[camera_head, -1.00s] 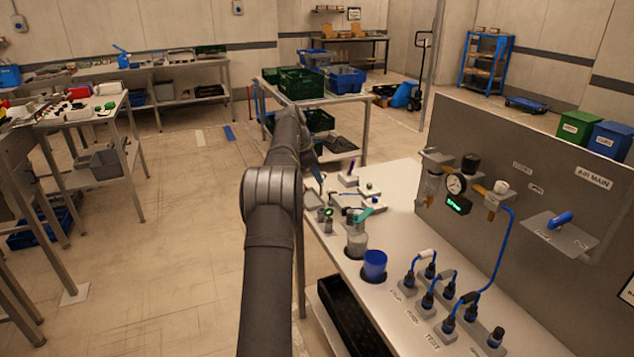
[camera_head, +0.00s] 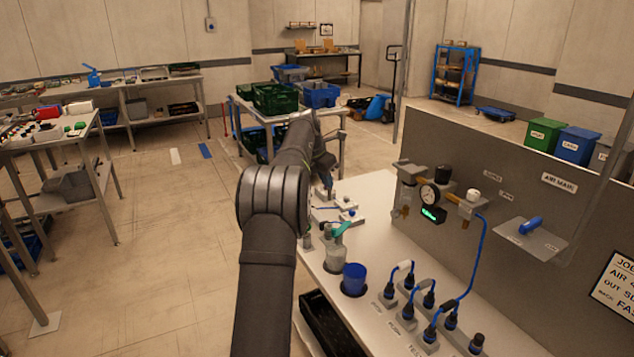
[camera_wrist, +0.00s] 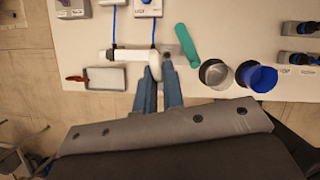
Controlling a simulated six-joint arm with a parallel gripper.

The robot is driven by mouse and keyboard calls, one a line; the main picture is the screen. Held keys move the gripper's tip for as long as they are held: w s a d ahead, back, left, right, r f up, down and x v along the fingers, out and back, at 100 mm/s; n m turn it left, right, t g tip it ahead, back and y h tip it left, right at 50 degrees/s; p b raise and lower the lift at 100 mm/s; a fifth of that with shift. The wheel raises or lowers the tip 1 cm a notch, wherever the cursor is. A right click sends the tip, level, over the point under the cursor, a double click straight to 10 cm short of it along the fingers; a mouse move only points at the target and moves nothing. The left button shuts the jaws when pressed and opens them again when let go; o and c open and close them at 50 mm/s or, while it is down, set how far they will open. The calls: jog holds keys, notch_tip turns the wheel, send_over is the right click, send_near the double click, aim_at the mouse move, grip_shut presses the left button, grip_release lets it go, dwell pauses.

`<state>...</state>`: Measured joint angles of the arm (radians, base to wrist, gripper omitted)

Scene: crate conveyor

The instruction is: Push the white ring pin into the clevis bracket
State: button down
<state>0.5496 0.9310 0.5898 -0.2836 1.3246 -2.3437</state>
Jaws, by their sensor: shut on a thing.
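In the wrist view my gripper (camera_wrist: 159,84) has its two blue-grey fingers closed around a small white part, which I take to be the white ring pin (camera_wrist: 156,68). Its ring end sits at the fingertips. A white bar (camera_wrist: 125,54) with a dark left end lies just beyond, running leftwards; I cannot tell whether it is part of the pin or of the clevis bracket. The contact between pin and bracket is hidden by the fingers. In the head view my gripper (camera_head: 327,184) is low over the far end of the white bench, mostly covered by my arm.
A small grey tray (camera_wrist: 106,79) with a red item lies left. Blue cords run to labelled blocks (camera_wrist: 148,8). An upright panel (camera_head: 480,215) borders the bench.

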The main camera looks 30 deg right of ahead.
jog(key=shift+f, duration=4.45)
jog(key=shift+f, duration=2.55)
